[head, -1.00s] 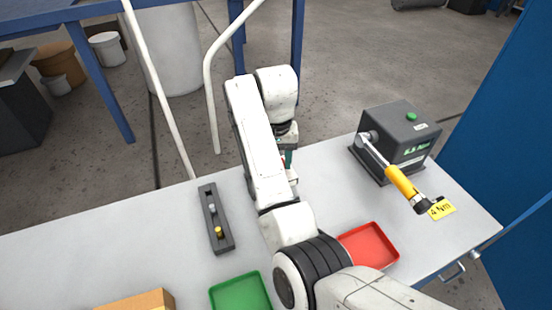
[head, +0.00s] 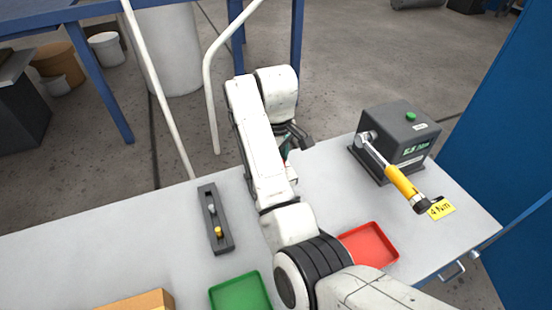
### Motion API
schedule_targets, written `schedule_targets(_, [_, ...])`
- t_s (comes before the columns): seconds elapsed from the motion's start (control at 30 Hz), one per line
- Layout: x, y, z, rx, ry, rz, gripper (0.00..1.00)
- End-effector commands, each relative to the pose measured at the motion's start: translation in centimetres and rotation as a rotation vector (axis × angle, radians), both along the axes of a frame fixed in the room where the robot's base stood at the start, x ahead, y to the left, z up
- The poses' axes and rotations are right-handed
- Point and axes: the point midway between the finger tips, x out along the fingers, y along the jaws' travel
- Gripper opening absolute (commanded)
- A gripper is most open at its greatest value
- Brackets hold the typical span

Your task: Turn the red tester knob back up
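My gripper (head: 298,142) is at the far edge of the table, beyond my white arm. Its dark fingers show only in part, so I cannot tell whether it is open or shut. Below it, partly behind my arm, stands a small pale thing (head: 292,174) with a bit of red and teal at its top. Whether this red bit is the tester knob, and whether my gripper touches it, I cannot tell. A dark grey box with a green button and a small lit display (head: 405,138) stands at the right. A wrench with a yellow handle (head: 404,186) sticks out from its front.
A red tray (head: 372,262) and a green tray (head: 240,292) lie at the front. A dark slotted block (head: 213,204) holds small pegs on the left. A yellow "4 Nm" label (head: 442,209) is near the wrench end.

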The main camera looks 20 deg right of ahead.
Motion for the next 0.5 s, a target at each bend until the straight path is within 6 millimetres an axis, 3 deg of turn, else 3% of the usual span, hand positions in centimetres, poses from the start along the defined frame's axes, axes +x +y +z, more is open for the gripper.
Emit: schedule_targets(0.5, [0.19, 0.02, 0.23, 0.000, -0.006, 0.492, 0.19])
